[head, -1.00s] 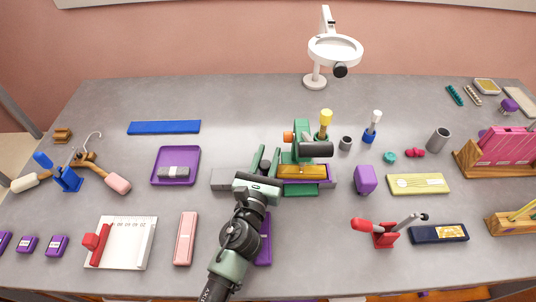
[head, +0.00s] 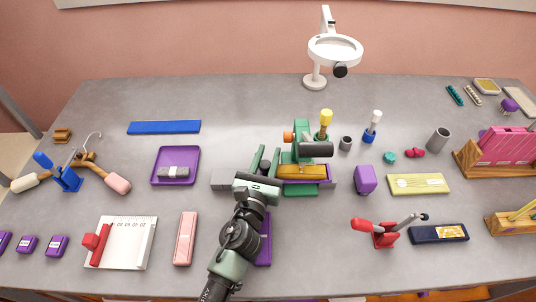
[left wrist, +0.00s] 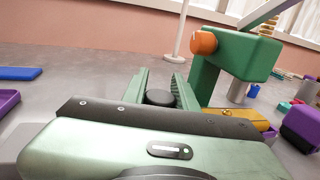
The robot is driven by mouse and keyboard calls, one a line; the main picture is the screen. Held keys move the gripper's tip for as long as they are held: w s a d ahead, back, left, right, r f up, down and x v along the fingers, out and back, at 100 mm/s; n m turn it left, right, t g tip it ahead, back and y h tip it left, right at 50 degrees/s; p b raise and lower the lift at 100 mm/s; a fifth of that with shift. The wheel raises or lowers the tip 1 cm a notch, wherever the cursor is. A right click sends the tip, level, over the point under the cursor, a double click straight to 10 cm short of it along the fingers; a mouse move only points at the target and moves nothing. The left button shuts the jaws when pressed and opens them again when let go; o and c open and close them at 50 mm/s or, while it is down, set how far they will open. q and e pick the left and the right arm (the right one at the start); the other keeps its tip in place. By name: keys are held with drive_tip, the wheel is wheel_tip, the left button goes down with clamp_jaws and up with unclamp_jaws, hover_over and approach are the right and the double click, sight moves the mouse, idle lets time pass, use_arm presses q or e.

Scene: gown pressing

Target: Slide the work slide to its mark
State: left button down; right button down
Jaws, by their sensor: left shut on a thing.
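The green press (head: 301,135) with an orange knob and a dark cylinder stands on a grey rail base (head: 226,180) in the middle of the table. The work slide appears to be the purple tray (head: 330,181) under the press head, with a yellow pad (head: 302,171) in it. My left gripper (head: 268,162) is at the left of the press. In the left wrist view its fingers stand on either side of a dark round knob (left wrist: 160,97), shut on it. My gripper hides part of the rail. I cannot make out the mark. My right gripper is out of view.
A purple box (head: 365,180) stands close to the right of the press, and a yellow-handled tool (head: 325,124) just behind it. A purple tray (head: 175,165) lies to the left. A pink bar (head: 186,238) lies front left. Table behind the press is mostly clear.

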use_arm(q)
drive_tip(key=shift+a, duration=0.1)
drive_tip(key=shift+a, duration=0.35)
drive_tip(key=a, duration=0.6)
drive_tip(key=a+p, duration=0.1)
drive_tip(key=a, duration=0.5)
drive_tip(key=shift+a+f, duration=0.2)
drive_tip(key=shift+a, duration=0.5)
drive_tip(key=c, duration=1.2)
unclamp_jaws()
drive_tip(key=shift+a+r, duration=0.1)
drive_tip(key=shift+o, duration=0.5)
drive_tip(key=shift+a, duration=0.1)
drive_tip(key=shift+s, duration=0.1)
